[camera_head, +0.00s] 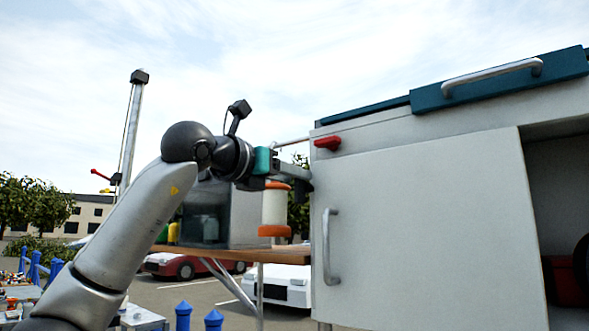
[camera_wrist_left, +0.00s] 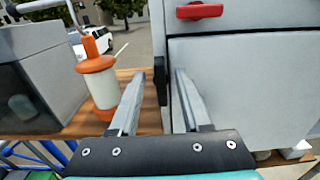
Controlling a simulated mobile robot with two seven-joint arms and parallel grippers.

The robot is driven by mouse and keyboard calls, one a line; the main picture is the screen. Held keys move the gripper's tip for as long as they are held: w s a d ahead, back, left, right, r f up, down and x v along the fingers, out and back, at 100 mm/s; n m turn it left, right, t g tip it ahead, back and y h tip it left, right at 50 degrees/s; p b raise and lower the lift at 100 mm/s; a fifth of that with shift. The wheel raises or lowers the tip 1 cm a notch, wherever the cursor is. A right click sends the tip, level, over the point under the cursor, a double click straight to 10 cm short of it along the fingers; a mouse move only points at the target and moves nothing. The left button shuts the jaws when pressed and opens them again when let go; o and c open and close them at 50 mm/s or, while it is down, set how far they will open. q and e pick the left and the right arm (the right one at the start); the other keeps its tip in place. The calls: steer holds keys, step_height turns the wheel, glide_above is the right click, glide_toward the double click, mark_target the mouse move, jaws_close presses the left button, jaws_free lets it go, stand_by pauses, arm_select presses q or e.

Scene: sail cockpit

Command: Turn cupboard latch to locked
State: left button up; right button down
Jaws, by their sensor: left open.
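The cupboard latch (camera_head: 328,143) is a small red handle near the top left corner of the grey cupboard (camera_head: 352,132), above its door (camera_head: 430,220). It lies roughly horizontal. In the left wrist view the latch (camera_wrist_left: 200,11) shows at the top edge, beyond and slightly right of the fingertips. My left gripper (camera_head: 306,178) is beside the cupboard's left edge, just below and left of the latch. In the left wrist view my left gripper (camera_wrist_left: 169,70) is open, its fingers apart and not around the latch. My right gripper is out of view.
A white and orange lantern-like cylinder (camera_head: 275,208) stands close to my left gripper on a wooden shelf (camera_head: 285,254). A dark glass-fronted box (camera_head: 207,216) stands farther left. The door has a vertical metal handle (camera_head: 331,248). A teal lid (camera_head: 500,82) tops the cupboard.

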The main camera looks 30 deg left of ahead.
arm_select(q)
steer(key=shift+w, duration=0.7)
jaws_close()
steer(key=shift+f, duration=0.1)
